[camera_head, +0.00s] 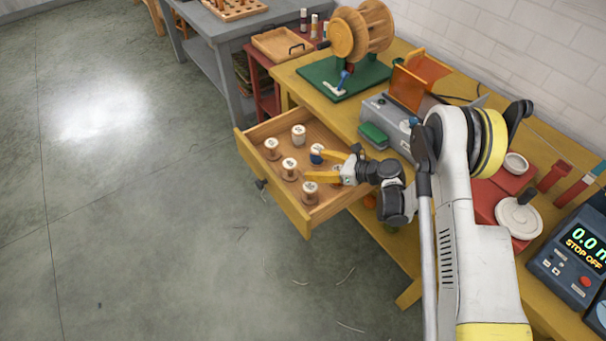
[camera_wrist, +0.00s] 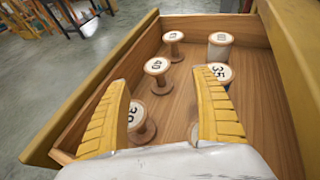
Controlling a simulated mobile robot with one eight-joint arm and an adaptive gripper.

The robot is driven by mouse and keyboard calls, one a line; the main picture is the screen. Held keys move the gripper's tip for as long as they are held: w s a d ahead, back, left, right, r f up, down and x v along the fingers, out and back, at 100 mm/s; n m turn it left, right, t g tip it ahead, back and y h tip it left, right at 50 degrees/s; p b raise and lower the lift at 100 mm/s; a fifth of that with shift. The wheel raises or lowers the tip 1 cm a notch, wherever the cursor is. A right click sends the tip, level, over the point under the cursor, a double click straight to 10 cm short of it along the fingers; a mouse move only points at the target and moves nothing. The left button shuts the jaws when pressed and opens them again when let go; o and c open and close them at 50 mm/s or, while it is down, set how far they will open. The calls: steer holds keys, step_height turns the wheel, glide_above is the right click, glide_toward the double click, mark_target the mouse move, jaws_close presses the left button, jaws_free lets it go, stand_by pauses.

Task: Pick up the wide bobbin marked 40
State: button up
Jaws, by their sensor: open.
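The bobbin marked 40 (camera_wrist: 157,68) stands upright in the open drawer, its numbered top facing up. In the wrist view it shows between and beyond my fingertips, apart from them. In the head view it appears to be the brownish bobbin (camera_head: 289,166) just left of my gripper. My gripper (camera_head: 308,164) is open and empty, its yellow fingers spread over the drawer; they also fill the front of the wrist view (camera_wrist: 163,80). A bobbin marked 35 (camera_wrist: 219,73), blue in the head view (camera_head: 317,153), stands by the right finger.
Another bobbin (camera_wrist: 138,118) is partly hidden behind the left finger. Two more bobbins (camera_wrist: 173,38) (camera_wrist: 221,40) stand farther along the wooden drawer (camera_wrist: 240,25). The drawer walls surround them. The yellow workbench (camera_head: 300,72) holds a winder and a grey machine.

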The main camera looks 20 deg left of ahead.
mark_target(292, 164)
steer(key=b+x, duration=0.2)
steer(key=x, duration=0.4)
steer(key=shift+s+f, duration=0.15)
steer(key=shift+s, duration=0.05)
steer(key=b+x, duration=0.1)
steer(key=x, duration=0.1)
steer(key=b+x, duration=0.1)
steer(key=x, duration=0.2)
steer(key=shift+s+a+f+b, duration=0.1)
steer(key=shift+s+f+b, duration=0.15)
steer(key=shift+b, duration=0.1)
steer(key=shift+r, duration=0.1)
steer(key=shift+c, duration=0.6)
steer(key=c, duration=1.1)
